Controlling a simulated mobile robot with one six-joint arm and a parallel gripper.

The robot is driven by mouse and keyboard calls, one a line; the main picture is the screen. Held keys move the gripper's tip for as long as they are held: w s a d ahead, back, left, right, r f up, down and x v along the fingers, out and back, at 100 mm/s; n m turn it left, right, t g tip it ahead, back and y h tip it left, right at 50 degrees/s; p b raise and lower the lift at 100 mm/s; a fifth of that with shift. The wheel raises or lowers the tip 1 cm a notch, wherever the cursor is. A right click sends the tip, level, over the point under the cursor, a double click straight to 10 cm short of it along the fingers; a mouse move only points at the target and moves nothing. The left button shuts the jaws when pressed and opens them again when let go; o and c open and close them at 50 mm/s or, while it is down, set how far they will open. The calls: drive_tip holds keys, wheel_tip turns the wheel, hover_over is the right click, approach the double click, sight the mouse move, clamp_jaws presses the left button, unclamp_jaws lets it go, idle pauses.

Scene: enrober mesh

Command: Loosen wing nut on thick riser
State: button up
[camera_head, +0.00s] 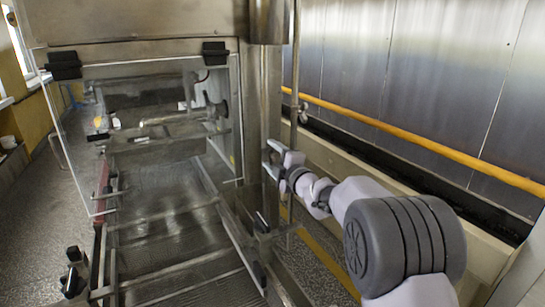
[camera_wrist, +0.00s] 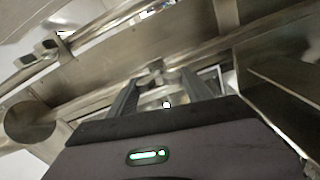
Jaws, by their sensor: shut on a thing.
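My gripper (camera_head: 270,160) reaches in from the right and is at the steel upright of the machine. In the wrist view my gripper (camera_wrist: 156,76) has its two dark fingers shut on a small metal piece, which looks like the wing nut (camera_wrist: 155,70). The piece sits against a broad steel bar. A vertical pipe (camera_head: 295,70), which may be the riser, stands beside the machine post.
The open machine has a clear hinged panel (camera_head: 70,140) at left and a mesh bed (camera_head: 165,200) inside. A yellow rail (camera_head: 420,143) runs along the steel wall at right. A round tube end (camera_wrist: 30,120) is close by at left in the wrist view.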

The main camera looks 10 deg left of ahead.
drive_tip(key=shift+n, duration=1.1)
drive_tip(key=shift+f, duration=0.1)
drive_tip(key=o, duration=1.4)
drive_tip(key=shift+c, duration=0.2)
drive_tip(key=p+v, duration=0.3)
drive_tip(key=v, duration=1.4)
drive_tip(key=shift+s+d, duration=0.15)
drive_tip(key=shift+d, duration=0.1)
